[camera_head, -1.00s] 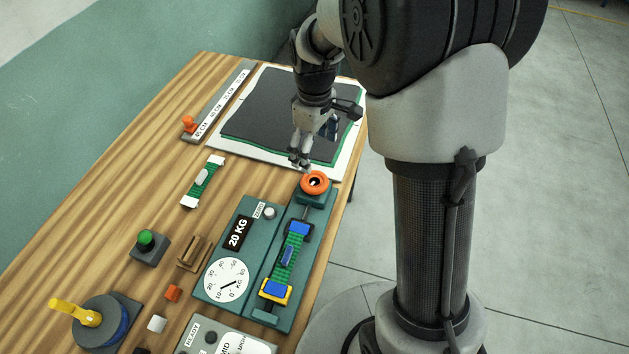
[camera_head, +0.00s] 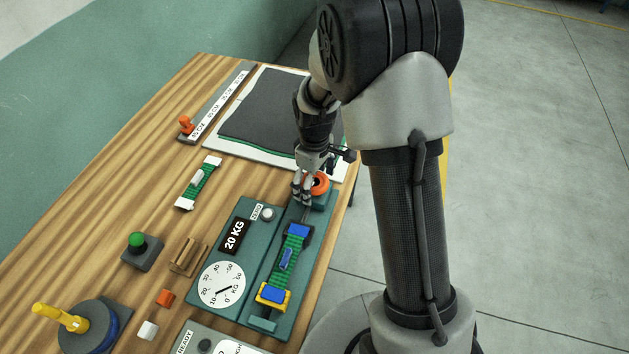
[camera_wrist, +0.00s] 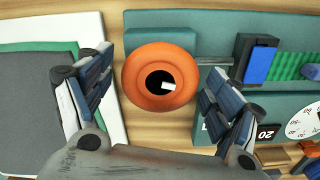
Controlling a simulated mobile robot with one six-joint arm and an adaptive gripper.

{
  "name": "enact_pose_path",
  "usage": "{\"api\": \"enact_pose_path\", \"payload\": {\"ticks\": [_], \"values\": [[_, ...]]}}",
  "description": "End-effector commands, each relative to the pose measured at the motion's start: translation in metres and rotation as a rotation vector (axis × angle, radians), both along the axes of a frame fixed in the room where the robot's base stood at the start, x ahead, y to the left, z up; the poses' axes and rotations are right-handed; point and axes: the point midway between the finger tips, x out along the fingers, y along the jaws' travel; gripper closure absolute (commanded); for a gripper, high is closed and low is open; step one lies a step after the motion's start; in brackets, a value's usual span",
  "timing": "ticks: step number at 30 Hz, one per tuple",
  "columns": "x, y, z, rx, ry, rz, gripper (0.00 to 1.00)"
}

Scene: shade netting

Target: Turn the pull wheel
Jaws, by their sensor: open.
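The pull wheel is an orange ring with a dark centre and a small white mark in it. It stands at the far end of the teal tester. In the wrist view the wheel (camera_wrist: 162,100) lies between my two spread fingers, with room on both sides. In the head view the wheel (camera_head: 320,183) is partly hidden behind my gripper (camera_head: 303,190). My gripper is open and empty, and its fingers (camera_wrist: 155,92) do not appear to touch the wheel. A rod runs from the wheel to a blue clamp (camera_wrist: 258,62) holding a green strap (camera_head: 290,255).
The dial gauge (camera_head: 222,285) and 20 KG display (camera_head: 235,236) sit on the teal panel beside the strap. A dark sheet (camera_head: 262,110) lies behind. A green button (camera_head: 138,241) and a yellow-handled crank (camera_head: 60,318) stand at left. The table's right edge is close to the wheel.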

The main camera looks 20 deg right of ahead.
Motion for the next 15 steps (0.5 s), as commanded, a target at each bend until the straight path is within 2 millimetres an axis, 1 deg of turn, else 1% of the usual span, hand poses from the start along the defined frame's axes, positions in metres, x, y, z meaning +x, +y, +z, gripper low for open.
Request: {"api": "enact_pose_path", "payload": {"ticks": [2,15], "values": [[0.0000,0.0000,0.0003,0.000,0.000,0.000,0.17],[0.0000,0.0000,0.0005,0.000,0.000,0.000,0.45]]}}
